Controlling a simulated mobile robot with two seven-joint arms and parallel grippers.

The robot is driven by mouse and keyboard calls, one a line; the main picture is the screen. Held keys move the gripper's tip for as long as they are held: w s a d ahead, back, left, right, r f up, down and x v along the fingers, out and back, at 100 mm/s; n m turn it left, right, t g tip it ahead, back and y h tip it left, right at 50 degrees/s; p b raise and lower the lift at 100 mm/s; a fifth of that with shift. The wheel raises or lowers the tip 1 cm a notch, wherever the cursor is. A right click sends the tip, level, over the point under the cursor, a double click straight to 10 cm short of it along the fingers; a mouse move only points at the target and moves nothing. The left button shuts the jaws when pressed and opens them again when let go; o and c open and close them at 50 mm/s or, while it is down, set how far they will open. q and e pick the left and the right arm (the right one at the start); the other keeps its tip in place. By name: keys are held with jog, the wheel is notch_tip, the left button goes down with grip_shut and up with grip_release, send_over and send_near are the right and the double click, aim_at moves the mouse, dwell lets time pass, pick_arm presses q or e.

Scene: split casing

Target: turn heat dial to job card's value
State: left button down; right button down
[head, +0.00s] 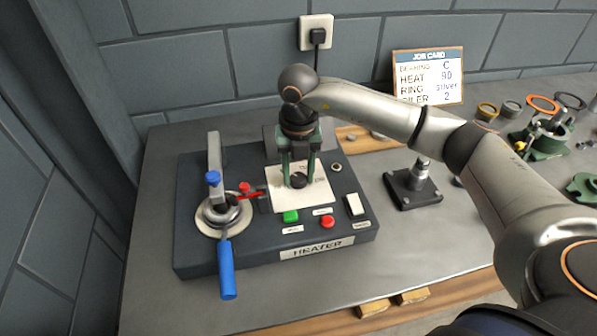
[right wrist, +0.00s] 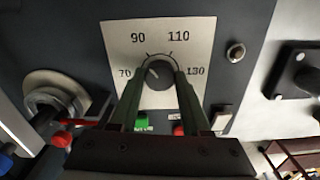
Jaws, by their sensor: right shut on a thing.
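The black heat dial (head: 298,180) sits on a white scale plate (head: 284,202) on the dark heater (head: 200,258). My right gripper (head: 299,179) comes down from above with its green fingers shut on the dial. In the right wrist view, the dial (right wrist: 158,73) is between the fingertips, and the scale reads 70, 90, 110 and 130. A pale mark shows on the dial's left part; its exact value I cannot tell. The job card (head: 428,76) against the wall reads HEAT 90. My left gripper is not in view.
A blue-handled lever (head: 227,268) and a ring holder stand at the heater's left. A green button (head: 290,216), a red button (head: 327,222) and a white switch (head: 355,205) lie in front of the dial. A black stand (head: 412,187) and several rings are to the right.

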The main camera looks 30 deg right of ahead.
aim_at(299, 177)
jog(key=shift+r+m, duration=0.1)
jog(key=shift+m, duration=0.5)
jog(key=shift+c, duration=1.8)
grip_release()
notch_tip(299, 177, up, 12)
jog(key=b, duration=0.1)
jog(key=shift+r, duration=0.25)
jog(key=shift+s+f, duration=0.1)
